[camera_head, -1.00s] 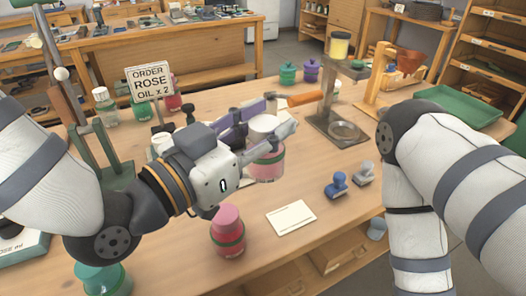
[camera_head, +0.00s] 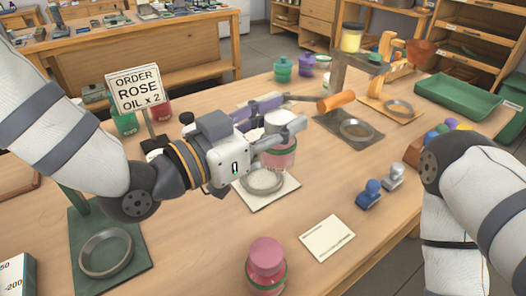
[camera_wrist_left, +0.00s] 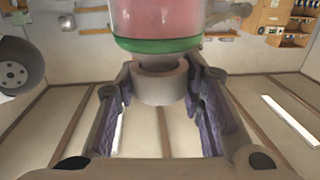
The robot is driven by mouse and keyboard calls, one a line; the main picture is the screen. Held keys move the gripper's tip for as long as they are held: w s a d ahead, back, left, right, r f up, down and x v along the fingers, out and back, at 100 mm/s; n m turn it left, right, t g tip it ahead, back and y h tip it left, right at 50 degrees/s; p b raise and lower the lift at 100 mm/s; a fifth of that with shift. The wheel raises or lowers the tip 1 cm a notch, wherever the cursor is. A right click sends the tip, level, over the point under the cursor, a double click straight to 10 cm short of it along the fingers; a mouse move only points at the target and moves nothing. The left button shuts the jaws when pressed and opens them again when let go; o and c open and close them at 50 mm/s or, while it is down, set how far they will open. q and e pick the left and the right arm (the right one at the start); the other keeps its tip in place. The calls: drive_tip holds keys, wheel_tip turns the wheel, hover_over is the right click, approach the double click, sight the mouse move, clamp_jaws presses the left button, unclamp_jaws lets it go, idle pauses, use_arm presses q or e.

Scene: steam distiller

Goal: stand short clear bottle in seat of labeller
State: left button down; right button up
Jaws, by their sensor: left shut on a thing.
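My left gripper (camera_head: 285,130) is shut on the pale neck of a short clear bottle (camera_head: 280,158) with pink contents and a green band. In the left wrist view the bottle (camera_wrist_left: 155,20) shows beyond the fingers, its neck between them. The bottle looks upright in the head view, above or just behind a ring seat (camera_head: 263,182) on a white square plate; I cannot tell the gap. Another ring seat (camera_head: 357,130) lies on a dark base by an orange-handled lever (camera_head: 338,101). I cannot tell for sure which is the labeller's. My right gripper is out of view.
A pink-red bottle (camera_head: 266,265) stands in front, beside a white card (camera_head: 327,238). Blue and grey stamps (camera_head: 369,195) stand to the right. A green base with a ring (camera_head: 105,252) is at left. A green tray (camera_head: 458,96) lies at back right. An order sign (camera_head: 139,91) stands behind my left arm.

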use_arm(q)
drive_tip(key=shift+w+a+f+b, duration=0.4)
drive_tip(key=shift+w+f, duration=0.4)
drive_tip(key=shift+f, duration=0.7)
drive_tip(key=shift+w+a+f+b, duration=0.15)
drive_tip(key=shift+w+a+f, duration=0.3)
drive_tip(key=shift+w+f, duration=0.75)
drive_tip(key=shift+w+a+f+b, duration=0.3)
drive_tip(key=shift+w+a+f, duration=0.15)
drive_tip(key=shift+f, duration=1.4)
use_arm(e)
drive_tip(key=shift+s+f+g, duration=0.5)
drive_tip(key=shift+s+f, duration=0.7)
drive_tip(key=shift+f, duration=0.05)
use_arm(q)
drive_tip(key=shift+f, duration=0.25)
drive_tip(key=c, duration=1.1)
unclamp_jaws()
drive_tip(key=shift+o, duration=0.2)
